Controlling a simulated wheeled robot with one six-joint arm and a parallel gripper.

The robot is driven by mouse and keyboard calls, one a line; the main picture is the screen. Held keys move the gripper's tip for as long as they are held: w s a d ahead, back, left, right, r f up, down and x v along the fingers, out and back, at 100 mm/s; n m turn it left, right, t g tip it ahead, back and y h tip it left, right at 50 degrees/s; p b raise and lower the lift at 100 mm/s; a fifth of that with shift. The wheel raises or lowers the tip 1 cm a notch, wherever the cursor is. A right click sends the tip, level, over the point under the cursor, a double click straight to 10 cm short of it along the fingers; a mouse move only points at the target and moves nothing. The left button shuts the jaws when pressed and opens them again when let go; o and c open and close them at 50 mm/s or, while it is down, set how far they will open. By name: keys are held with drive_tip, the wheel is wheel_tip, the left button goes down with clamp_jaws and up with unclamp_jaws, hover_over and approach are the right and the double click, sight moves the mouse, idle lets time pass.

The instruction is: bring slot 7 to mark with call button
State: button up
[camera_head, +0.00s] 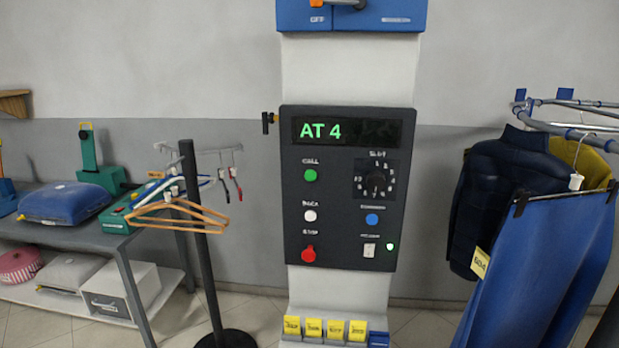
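The dark control panel (347,188) is on a pale column in the middle of the head view. Its display (348,131) reads "AT 4" in green. The green call button (310,175) is on the left under a label that looks like "CALL". The slot dial (376,180) is a dark knob ringed by small white numbers; I cannot tell where it points. Garments hang from a metal rail (570,127) at the right, with a yellow tag (480,262) on one, its number unclear. The mark is not identifiable. My gripper is not in view.
A hanger stand (201,240) and a table (60,236) stand at the left. Yellow tags (335,328) sit below.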

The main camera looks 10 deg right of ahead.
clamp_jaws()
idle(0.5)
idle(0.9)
